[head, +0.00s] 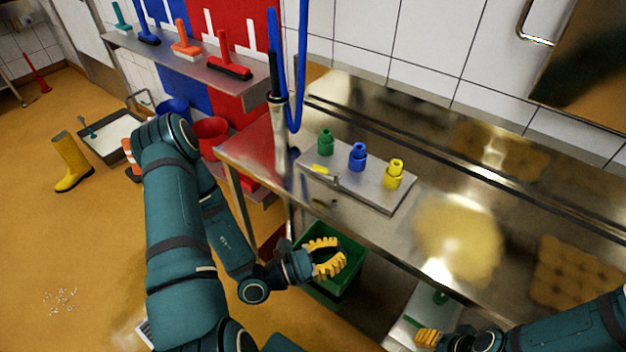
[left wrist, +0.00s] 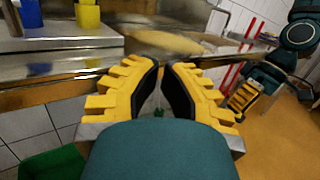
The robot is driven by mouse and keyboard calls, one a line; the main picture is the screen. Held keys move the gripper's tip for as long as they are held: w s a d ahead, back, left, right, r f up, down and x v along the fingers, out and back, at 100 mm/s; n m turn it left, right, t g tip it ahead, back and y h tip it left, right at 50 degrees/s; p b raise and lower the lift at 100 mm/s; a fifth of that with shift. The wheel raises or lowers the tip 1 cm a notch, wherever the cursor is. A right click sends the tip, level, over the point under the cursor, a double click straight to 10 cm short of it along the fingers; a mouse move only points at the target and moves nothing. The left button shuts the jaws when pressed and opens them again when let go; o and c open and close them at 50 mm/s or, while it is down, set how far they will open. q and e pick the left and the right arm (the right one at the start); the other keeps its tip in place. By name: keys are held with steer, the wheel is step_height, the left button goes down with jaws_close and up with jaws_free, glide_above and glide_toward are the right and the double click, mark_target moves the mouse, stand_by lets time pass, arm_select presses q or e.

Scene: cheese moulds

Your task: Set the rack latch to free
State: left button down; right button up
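The rack is a grey metal block (head: 372,190) on the steel counter, with a green, a blue and a yellow nozzle-like piece on it. A small yellow lever (head: 320,169) lies at its left front; it looks like the latch, but I cannot read its setting. My left gripper (head: 343,257) is below the counter's front edge, apart from the rack, above a green crate. In the left wrist view its fingertips (left wrist: 162,66) nearly meet, with nothing between them. My right gripper (head: 420,337) is low at the bottom edge, its fingers too small to judge.
The green crate (head: 345,285) stands under the counter (head: 400,240). A blue hose (head: 303,70) hangs by a metal upright left of the rack. A brush shelf (head: 200,68) is at the upper left. The floor at left is mostly open, with a yellow boot (head: 70,163).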

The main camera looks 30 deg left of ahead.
arm_select(q)
steer(key=w+a+n+t+y, duration=0.1)
steer(key=a+n+t+y, duration=0.55)
steer(key=a+y, duration=0.75)
steer(key=shift+n+g+h, duration=0.4)
steer(key=shift+n+g, duration=0.35)
steer(key=shift+g, duration=0.1)
steer(key=w+r, duration=0.1)
steer(key=w, duration=0.8)
steer(key=w+a+r, duration=0.1)
steer(key=w, duration=0.3)
steer(key=shift+w+a+r, duration=0.1)
steer(key=shift+w+r, duration=0.2)
